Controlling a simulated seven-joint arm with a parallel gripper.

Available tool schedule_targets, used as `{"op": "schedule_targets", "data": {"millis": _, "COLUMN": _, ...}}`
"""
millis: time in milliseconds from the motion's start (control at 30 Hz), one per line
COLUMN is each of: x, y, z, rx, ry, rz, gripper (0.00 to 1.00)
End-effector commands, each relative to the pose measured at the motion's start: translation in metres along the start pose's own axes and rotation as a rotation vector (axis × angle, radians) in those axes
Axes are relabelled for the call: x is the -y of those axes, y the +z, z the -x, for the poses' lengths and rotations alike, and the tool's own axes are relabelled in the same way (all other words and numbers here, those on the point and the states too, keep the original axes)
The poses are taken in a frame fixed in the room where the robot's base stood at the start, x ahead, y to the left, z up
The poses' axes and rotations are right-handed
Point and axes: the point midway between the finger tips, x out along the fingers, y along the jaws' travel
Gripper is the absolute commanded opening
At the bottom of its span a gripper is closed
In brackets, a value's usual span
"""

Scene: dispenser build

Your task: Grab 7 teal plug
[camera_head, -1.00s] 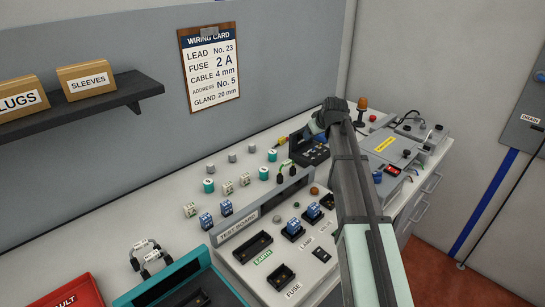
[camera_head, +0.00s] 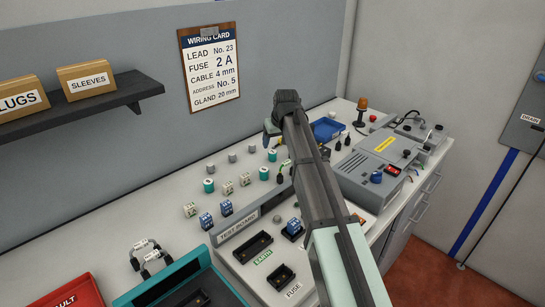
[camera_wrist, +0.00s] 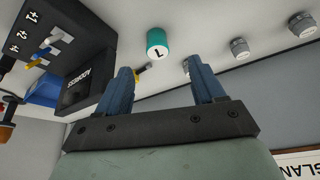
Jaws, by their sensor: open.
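A teal plug (camera_wrist: 158,38) stands in the wrist view just beyond the fingertips, a little above the gap between them. Its pale end face carries a dark mark like an L, which could be a 7 turned over. My gripper (camera_wrist: 162,78) is open and empty, with its two blue fingers apart. In the head view my gripper (camera_head: 269,138) is over the back of the bench, largely hidden by my arm.
Grey plugs (camera_wrist: 240,50) stand to the right in the wrist view. A dark ADDRESS unit (camera_wrist: 88,82) with switches is close at left. The test board (camera_head: 240,236) lies in front, and a blue tray (camera_head: 326,129) and grey device (camera_head: 372,170) lie to the right.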

Motion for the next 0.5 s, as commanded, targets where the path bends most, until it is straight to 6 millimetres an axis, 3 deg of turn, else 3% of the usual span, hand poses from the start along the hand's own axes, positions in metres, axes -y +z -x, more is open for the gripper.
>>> {"op": "schedule_targets", "data": {"millis": 200, "x": 0.0, "y": -0.001, "z": -0.031, "rx": 0.001, "ry": 0.0, "rz": 0.001, "gripper": 0.68}}
{"op": "schedule_targets", "data": {"millis": 500, "x": -0.001, "y": -0.001, "z": -0.044, "rx": -0.001, "ry": 0.0, "rz": 0.001, "gripper": 0.68}}
